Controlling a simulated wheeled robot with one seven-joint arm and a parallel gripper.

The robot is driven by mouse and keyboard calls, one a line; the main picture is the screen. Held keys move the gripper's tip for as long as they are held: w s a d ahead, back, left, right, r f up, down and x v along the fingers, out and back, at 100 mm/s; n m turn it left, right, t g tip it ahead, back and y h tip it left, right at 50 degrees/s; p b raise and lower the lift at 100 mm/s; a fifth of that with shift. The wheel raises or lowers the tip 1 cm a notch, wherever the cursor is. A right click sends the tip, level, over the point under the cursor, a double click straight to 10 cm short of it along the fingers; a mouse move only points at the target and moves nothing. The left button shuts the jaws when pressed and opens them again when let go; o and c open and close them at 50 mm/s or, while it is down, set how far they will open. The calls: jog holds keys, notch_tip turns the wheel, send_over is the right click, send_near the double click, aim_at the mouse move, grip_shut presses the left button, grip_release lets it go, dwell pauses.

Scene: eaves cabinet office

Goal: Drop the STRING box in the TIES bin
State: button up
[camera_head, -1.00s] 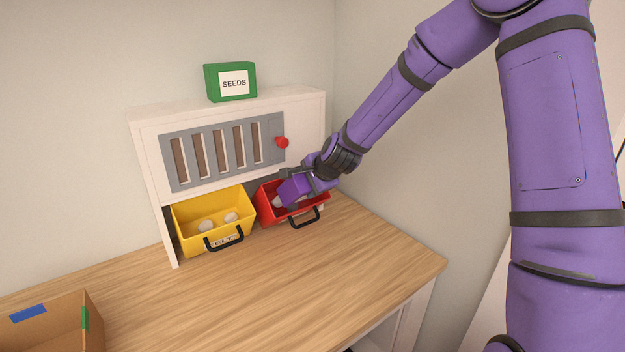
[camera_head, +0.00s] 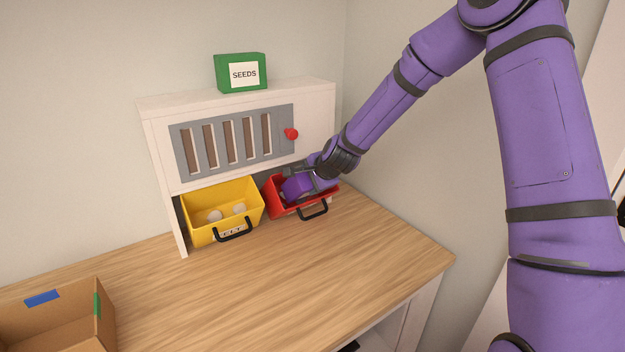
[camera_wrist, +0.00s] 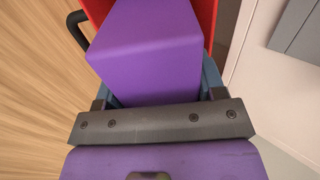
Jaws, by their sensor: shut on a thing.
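A purple box (camera_head: 296,188) is held by my gripper (camera_head: 304,180) at the red bin (camera_head: 275,207); no label on it shows, so I cannot read whether it is the STRING box. In the wrist view the purple box (camera_wrist: 150,50) sits between the fingers, with the red bin (camera_wrist: 207,14) behind it. The box is at the red bin's opening, its lower part inside or just over the rim. The red bin's label is not visible. A yellow bin (camera_head: 187,217) with a black handle stands left of it, holding pale round things; its label is too small to read surely.
A white cabinet (camera_head: 160,150) with a grey slotted panel and red knob (camera_head: 291,134) stands over the bins. A green SEEDS box (camera_head: 227,74) is on top. A cardboard box (camera_head: 90,335) sits at front left. The wooden desktop (camera_head: 270,280) is mostly clear.

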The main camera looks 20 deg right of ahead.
jog(key=o, duration=1.1)
jog(key=v, duration=1.1)
jog(key=shift+w, duration=0.1)
